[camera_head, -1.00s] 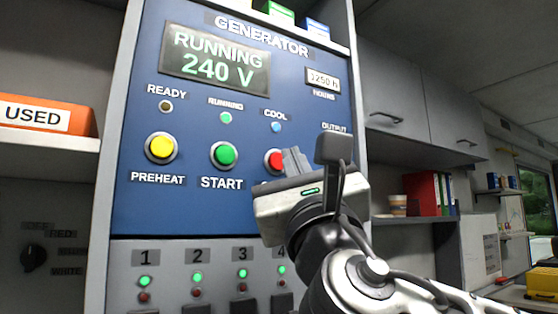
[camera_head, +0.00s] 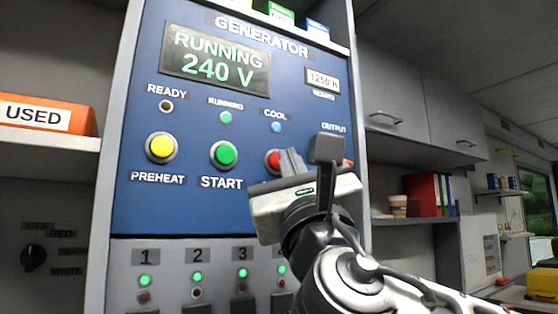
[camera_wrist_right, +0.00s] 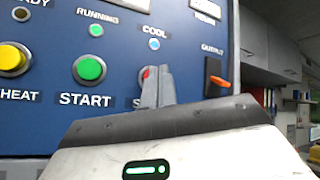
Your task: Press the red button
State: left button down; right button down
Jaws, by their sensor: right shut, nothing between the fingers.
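The red button (camera_head: 272,159) is on the blue generator panel (camera_head: 200,215), to the right of the green START button (camera_head: 224,154). My right gripper (camera_head: 291,161) is shut and empty in front of it, and its fingers cover the button's right part. In the right wrist view the fingertips (camera_wrist_right: 157,74) overlap the red button (camera_wrist_right: 145,72), and only a sliver of red shows at their left. I cannot tell whether they touch it. The label under the button is mostly hidden. My left gripper is not in view.
The yellow PREHEAT button (camera_head: 161,147) is at the left. The display (camera_head: 215,57) reads RUNNING 240 V. An orange output switch (camera_wrist_right: 220,82) is right of my fingers. Numbered switches with lamps line the lower panel (camera_head: 220,255). Shelves and cabinets stand at the right.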

jog(key=shift+w+a, duration=0.25)
jog(key=shift+w, duration=0.05)
dwell(0.7)
jog(key=shift+s+d+b, duration=0.4)
jog(key=shift+s+d, duration=0.05)
jog(key=shift+s, duration=0.15)
jog(key=s+d, duration=0.1)
jog(key=s, duration=0.1)
jog(key=s+d+b, duration=0.1)
jog(key=s+d, duration=0.1)
dwell(0.5)
dwell(0.8)
